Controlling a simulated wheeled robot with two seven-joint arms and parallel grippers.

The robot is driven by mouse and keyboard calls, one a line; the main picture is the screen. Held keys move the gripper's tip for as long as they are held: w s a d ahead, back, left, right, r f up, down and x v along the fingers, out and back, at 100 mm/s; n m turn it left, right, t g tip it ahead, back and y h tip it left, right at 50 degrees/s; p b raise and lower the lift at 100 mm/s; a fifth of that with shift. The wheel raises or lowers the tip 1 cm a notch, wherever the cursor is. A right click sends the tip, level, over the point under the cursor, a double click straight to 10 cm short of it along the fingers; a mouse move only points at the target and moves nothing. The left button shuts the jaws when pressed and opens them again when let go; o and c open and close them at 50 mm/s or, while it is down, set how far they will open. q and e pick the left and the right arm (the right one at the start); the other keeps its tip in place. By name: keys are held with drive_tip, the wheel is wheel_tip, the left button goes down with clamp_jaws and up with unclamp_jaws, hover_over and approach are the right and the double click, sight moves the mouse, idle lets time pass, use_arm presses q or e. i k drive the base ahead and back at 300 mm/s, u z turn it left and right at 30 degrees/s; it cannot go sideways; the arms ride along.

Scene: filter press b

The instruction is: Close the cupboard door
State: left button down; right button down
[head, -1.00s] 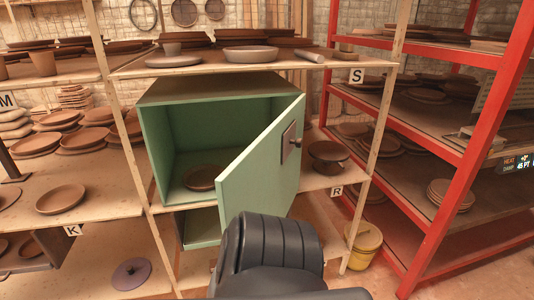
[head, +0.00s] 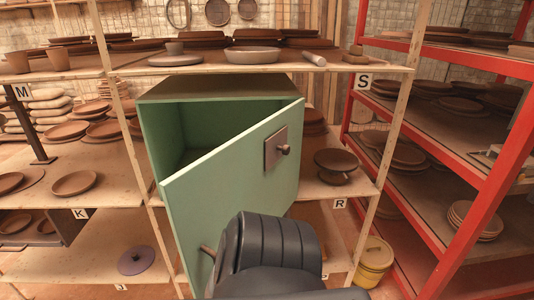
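The green cupboard (head: 152,122) stands on the middle shelf bay. Its door (head: 215,185) is part open. The door's left edge stands out towards me, and a dark gap shows above its top edge. A dark square plate with a knob (head: 283,150) is on the door's outer face, near its right side. The door hides most of the cupboard's inside. A black ribbed link of mine is in front of the door's lower right part. Neither of my grippers can be made out in the head view.
A wooden shelf (head: 330,70) with dishes runs above the cupboard. Stacked bowls (head: 335,163) stand close to its right. A red rack (head: 470,165) stands farther right, and a yellow bucket (head: 374,258) is on the floor. A short brown stub (head: 207,250) shows by the door's lower edge.

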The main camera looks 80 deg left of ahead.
sight(200, 199)
drive_tip(key=i, duration=0.8)
drive_tip(key=u, duration=4.6)
drive_tip(key=k, duration=0.2)
drive_tip(key=z, duration=0.9)
